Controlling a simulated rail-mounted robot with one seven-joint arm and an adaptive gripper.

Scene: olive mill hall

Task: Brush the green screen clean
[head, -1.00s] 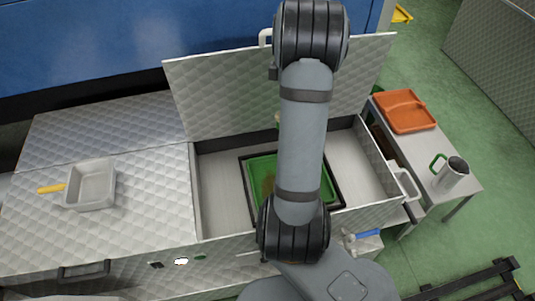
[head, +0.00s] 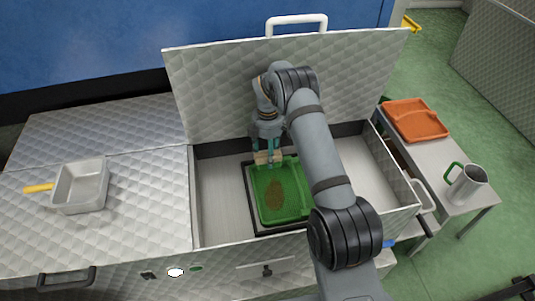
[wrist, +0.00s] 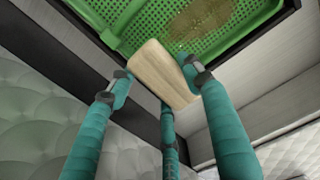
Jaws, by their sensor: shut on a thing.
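The green screen (head: 293,203) lies in a dark frame on the floor of the open metal bin. A brown patch of residue (head: 274,194) covers its middle, and it also shows at the top of the wrist view (wrist: 200,25). My gripper (head: 268,153) is over the back edge of the screen, with teal fingers pointing down. In the wrist view my gripper (wrist: 158,78) is shut on the brush, whose pale wooden body (wrist: 163,72) sits between the fingers. The brush (head: 261,158) also shows in the head view. Its bristles are hidden, so contact with the screen cannot be told.
The bin's raised lid (head: 220,95) stands behind my gripper. The bin walls surround the screen. A metal pan with a yellow handle (head: 80,186) sits on the left top. An orange tray (head: 415,119) and a green-handled jug (head: 468,184) stand on the right side table.

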